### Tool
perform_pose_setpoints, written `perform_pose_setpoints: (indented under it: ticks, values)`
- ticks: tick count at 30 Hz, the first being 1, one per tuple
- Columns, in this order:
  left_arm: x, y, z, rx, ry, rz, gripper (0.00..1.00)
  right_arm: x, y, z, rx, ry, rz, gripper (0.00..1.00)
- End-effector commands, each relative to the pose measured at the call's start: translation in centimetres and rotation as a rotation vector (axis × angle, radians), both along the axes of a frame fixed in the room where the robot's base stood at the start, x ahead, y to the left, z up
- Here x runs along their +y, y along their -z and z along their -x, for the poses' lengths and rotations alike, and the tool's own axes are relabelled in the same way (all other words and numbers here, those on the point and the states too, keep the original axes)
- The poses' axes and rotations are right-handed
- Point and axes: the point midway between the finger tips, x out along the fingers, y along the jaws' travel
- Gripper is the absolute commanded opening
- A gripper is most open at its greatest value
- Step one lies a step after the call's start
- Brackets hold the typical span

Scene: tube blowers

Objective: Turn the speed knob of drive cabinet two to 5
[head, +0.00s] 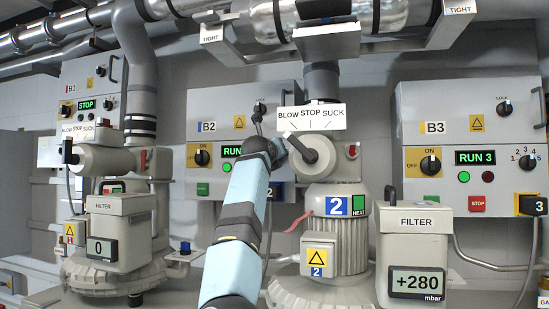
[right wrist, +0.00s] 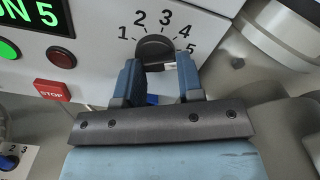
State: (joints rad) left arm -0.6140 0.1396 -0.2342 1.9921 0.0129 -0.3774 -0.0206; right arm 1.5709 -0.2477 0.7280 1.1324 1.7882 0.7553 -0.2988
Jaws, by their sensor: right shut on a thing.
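Drive cabinet two, labelled B2 (head: 207,127), stands mid-left in the head view. Its display (head: 231,151) reads RUN, with the rest hidden behind my right arm. In the right wrist view the display (right wrist: 37,14) ends in "N 5". The black speed knob (right wrist: 155,46) sits among the numbers 1 to 5, beside my right gripper's fingertips (right wrist: 158,70). My right gripper is shut on the knob, one blue finger on each side. In the head view the knob is hidden behind my arm and the valve. My left gripper is not in view.
A grey valve handle (head: 298,147) under the BLOW STOP SUCK plate (head: 311,116) stands right beside my right arm. Blower two (head: 333,243) is below it. A red STOP button (right wrist: 52,91) is near the gripper. Cabinet B3 (head: 468,110) stands at the right.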

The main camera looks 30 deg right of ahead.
Motion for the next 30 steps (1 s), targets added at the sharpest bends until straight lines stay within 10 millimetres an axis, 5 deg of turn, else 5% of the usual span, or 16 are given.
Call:
perform_pose_setpoints:
  ticks: [25, 26, 28, 30]
  values:
    - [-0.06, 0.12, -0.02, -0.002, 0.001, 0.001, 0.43, 0.00, -0.03, 0.03, -0.103, -0.001, -0.086, 0.11]
    - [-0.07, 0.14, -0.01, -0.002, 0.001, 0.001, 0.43, 0.00, -0.02, 0.03, -0.103, -0.001, -0.086, 0.41]
    - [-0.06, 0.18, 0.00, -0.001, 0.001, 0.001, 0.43, -0.01, -0.01, 0.03, -0.102, 0.000, -0.086, 0.58]
    - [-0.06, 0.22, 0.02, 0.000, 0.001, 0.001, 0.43, 0.00, 0.00, 0.02, -0.102, 0.000, -0.086, 0.60]
